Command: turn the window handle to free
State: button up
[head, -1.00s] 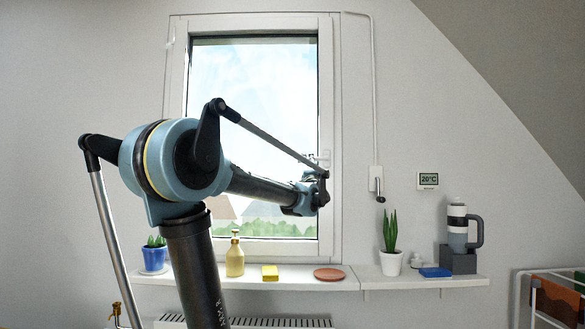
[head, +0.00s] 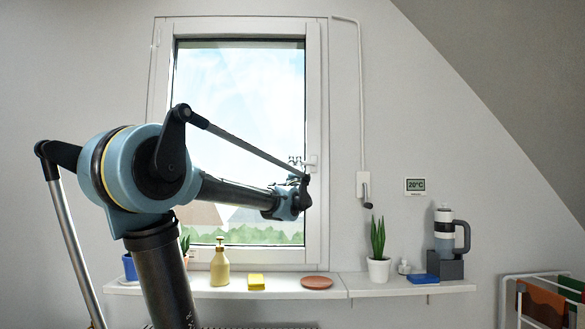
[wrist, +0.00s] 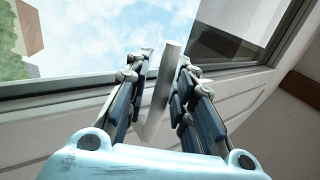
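The window handle is a pale, slim bar. In the wrist view the handle (wrist: 160,98) stands between my gripper's two fingers (wrist: 160,72), slightly tilted. A gap shows between the bar and the left finger; the right finger is very close to it, and I cannot tell if they touch. My gripper is open around the handle. In the head view my gripper (head: 297,162) is at the right side of the window frame (head: 314,95), and the handle (head: 312,160) shows only as a small pale shape beside it. The window sash looks closed.
Below, a sill shelf (head: 345,286) carries a yellow bottle (head: 220,265), a sponge (head: 256,281), a terracotta saucer (head: 317,283), a potted plant (head: 379,268) and a flask (head: 445,230). A wall box with a crank (head: 364,188) is right of the window. A drying rack (head: 508,300) stands at lower right.

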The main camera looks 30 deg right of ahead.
jog(key=v, duration=1.2)
jog(key=shift+w+a, duration=0.1)
dwell(0.4)
